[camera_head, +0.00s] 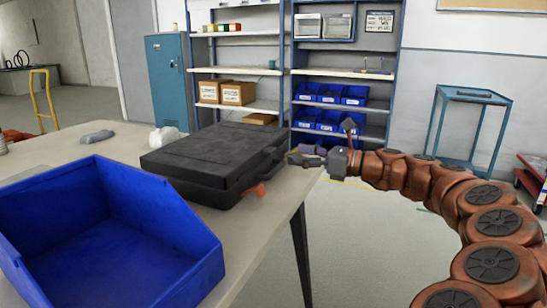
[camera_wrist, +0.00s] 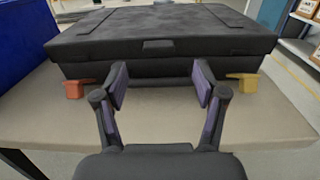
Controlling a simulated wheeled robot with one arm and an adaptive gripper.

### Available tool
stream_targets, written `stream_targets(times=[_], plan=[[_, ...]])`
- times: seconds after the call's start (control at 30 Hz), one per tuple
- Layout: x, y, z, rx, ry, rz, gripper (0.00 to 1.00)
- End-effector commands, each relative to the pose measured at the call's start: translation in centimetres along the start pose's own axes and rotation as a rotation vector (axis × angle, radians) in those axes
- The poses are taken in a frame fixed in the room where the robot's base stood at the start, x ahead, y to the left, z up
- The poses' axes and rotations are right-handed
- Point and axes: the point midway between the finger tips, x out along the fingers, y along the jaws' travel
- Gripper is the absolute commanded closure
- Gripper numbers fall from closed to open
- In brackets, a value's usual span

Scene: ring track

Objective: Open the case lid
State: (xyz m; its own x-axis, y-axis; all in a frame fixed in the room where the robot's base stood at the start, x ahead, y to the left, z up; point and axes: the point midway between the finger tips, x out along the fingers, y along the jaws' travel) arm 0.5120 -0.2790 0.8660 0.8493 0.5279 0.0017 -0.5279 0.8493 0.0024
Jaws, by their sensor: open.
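A black case (camera_head: 215,160) lies flat on the table with its lid down. In the wrist view the front of the case (camera_wrist: 160,48) fills the upper part, with the handle low on its front face. An orange latch (camera_wrist: 74,90) hangs at the left of the front and a yellow latch (camera_wrist: 243,86) at the right. An orange latch also shows in the head view (camera_head: 259,189). My gripper (camera_head: 304,156) is at the case's front side near the table edge. In the wrist view my gripper (camera_wrist: 161,85) is open, its fingers apart in front of the handle, with nothing between them.
Shelves (camera_head: 235,71) with boxes and blue bins stand behind. The floor right of the table is clear.

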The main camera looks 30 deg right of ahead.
Motion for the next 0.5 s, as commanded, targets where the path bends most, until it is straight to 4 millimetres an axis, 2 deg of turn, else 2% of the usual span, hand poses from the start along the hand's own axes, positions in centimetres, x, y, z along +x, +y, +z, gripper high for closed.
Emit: stream_targets(times=[0.3, 0.5], plan=[[4.6, 0.2, -0.3, -0.002, 0.002, 0.007, 0.29], [6.5, 0.1, -0.2, -0.002, 0.001, 0.003, 0.29]])
